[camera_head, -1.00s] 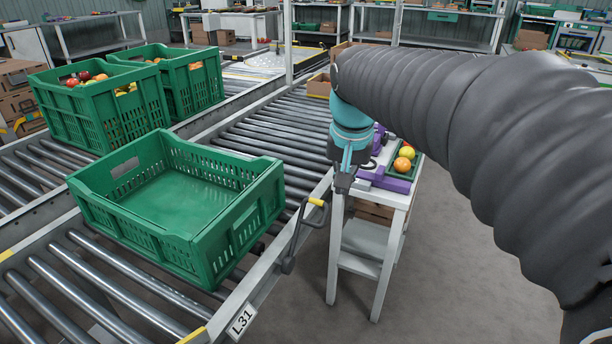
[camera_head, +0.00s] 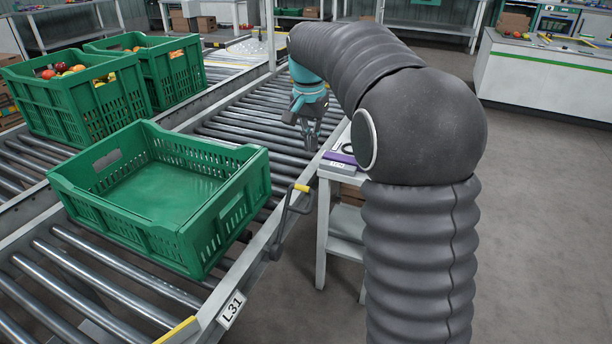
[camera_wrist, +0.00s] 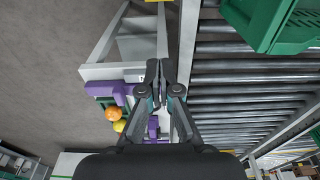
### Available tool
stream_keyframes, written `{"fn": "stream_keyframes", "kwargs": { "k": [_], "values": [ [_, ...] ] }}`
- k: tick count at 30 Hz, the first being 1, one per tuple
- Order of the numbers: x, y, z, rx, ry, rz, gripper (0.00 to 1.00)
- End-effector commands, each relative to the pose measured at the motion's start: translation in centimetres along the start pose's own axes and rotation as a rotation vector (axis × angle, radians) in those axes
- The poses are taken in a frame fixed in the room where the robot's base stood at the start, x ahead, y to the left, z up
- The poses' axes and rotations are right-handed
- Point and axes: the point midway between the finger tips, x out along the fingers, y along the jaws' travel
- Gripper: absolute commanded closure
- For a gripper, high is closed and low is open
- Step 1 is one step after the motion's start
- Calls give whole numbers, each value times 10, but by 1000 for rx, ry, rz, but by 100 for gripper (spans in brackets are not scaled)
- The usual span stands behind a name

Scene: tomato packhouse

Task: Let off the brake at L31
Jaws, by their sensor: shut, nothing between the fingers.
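The L31 label (camera_head: 231,309) is on the side rail of the roller conveyor, low in the head view. A brake lever (camera_head: 287,217) with a yellow grip (camera_head: 302,188) stands on the outer rail just beyond the label. An empty green crate (camera_head: 225,218) sits on the rollers beside the lever. My gripper (camera_head: 309,147) points down over the far part of the rail, beyond the lever and apart from it. Its fingers are shut and empty, as the wrist view also shows (camera_wrist: 162,68). A yellow piece shows at the top edge of the wrist view; I cannot tell if it is the grip.
A white stand (camera_head: 323,215) with purple holders is right of the rail, partly hidden by my arm. The wrist view shows tomatoes (camera_wrist: 113,114) beside it. Filled green crates (camera_head: 90,108) stand at left. Floor at right is clear.

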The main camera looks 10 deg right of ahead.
Motion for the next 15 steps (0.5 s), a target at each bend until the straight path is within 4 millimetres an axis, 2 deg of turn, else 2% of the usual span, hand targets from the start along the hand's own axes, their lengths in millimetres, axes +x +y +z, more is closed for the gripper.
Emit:
{"fn": "stream_keyframes", "kwargs": {
  "k": [5,15],
  "values": [
    [12,0,0,0,-1,0,100],
    [72,1,1,0,-3,2,100]
  ]
}}
